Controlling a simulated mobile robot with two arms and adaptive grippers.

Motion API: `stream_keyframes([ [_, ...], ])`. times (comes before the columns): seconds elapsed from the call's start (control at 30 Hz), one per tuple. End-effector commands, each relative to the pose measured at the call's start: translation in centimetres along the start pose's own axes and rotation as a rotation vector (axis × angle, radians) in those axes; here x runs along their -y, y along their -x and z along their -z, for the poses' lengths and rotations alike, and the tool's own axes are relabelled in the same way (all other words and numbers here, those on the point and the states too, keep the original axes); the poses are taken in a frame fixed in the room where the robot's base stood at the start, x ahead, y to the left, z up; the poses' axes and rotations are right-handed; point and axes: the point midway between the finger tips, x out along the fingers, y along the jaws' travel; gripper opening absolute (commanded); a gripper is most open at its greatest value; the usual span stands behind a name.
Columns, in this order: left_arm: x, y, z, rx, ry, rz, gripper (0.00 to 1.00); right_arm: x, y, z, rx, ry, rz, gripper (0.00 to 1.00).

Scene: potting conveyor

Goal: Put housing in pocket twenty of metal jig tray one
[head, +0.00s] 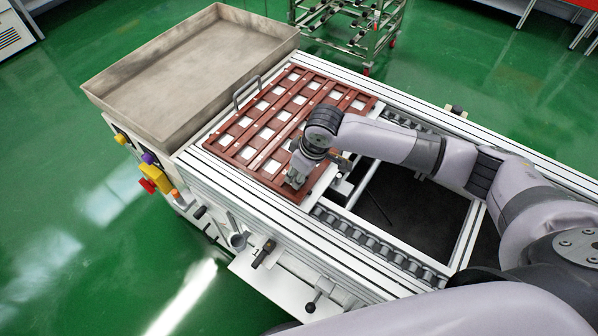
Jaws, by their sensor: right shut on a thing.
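The jig tray (253,165) is a reddish-brown frame on the conveyor, with a grid of pockets that show white squares. Whether these are housings or the surface beneath is too small to tell. My right gripper (292,184) points down over the tray's near right corner. It is shut on the housing, which is mostly hidden by the fingers and the wrist. The pockets under the gripper and forearm are also hidden. I cannot tell whether the housing touches the tray. My left gripper is not in view.
A large empty grey metal bin (190,62) stands at the conveyor's far left end. A thin metal handle (246,92) rises at the tray's left edge. Right of the tray, the conveyor has an open dark gap (405,205) between rails. A wheeled rack (352,25) stands behind.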

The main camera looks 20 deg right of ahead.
Motion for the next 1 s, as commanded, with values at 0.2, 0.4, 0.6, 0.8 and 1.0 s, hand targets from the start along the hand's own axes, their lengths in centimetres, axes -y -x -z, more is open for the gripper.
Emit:
stream_keyframes([
  [0.2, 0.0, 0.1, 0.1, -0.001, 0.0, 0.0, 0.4, 0.0, -0.2, -0.1, 0.001, -0.001, 0.001, 0.14],
  [0.4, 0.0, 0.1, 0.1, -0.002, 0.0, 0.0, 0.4, 0.1, -0.9, -0.3, 0.003, -0.001, 0.001, 0.14],
  [0.6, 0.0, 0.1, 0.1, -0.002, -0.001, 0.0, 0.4, 0.1, -1.5, -0.7, 0.009, 0.0, 0.002, 0.15],
  [0.8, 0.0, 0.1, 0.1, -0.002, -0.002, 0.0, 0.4, 0.1, -1.6, -0.9, 0.014, -0.001, 0.001, 0.4],
  [1.0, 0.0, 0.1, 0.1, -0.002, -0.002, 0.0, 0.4, 0.0, -1.6, -1.0, 0.017, -0.002, -0.001, 0.48],
])
